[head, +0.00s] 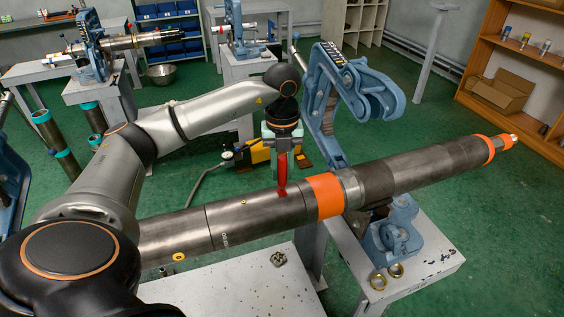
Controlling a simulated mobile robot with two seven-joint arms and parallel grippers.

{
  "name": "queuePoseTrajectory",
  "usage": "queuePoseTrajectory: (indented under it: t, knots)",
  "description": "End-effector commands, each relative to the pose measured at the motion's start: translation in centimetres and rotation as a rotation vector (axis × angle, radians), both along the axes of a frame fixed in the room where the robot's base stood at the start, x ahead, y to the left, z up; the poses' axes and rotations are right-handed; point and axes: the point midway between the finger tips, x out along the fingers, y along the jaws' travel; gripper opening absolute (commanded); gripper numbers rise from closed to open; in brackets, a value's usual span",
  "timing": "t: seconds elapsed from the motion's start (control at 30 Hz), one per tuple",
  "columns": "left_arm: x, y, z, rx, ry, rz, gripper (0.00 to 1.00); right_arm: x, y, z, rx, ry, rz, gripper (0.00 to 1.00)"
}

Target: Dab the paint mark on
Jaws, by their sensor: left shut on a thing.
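A long dark steel pipe (261,216) lies across the view, from lower left to upper right, with an orange band (326,196) near its middle. My left gripper (283,153) is above the pipe, left of the orange band, pointing down. It is shut on a red paint marker (282,172) held upright. The marker's lower end is at the pipe's top surface, where a small red patch of paint (283,193) shows. I cannot tell whether the tip is touching. My right gripper is not in view.
An open blue pipe vise (352,82) stands behind the pipe, its lower part (393,235) on a grey bench (430,262). Brass rings (378,281) lie there. A metal nut-like part (278,259) sits on the front bench (235,281). A yellow pump (252,152) is on the floor behind.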

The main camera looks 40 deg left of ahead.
Motion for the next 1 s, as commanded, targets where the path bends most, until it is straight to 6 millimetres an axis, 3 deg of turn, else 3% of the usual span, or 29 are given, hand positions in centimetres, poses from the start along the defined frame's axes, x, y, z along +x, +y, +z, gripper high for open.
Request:
queuePoseTrajectory:
  t: [0.4, 0.7, 1.0]
  knots:
    - [0.0, 0.0, 3.9, -0.001, -0.001, 0.000, 0.00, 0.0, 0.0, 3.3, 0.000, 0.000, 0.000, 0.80]
    - [0.0, 0.0, 6.1, -0.001, -0.002, 0.000, 0.00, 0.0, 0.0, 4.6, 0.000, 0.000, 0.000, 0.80]
    - [0.0, 0.0, 6.3, -0.001, -0.001, 0.000, 0.00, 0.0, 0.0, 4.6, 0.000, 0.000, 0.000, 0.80]
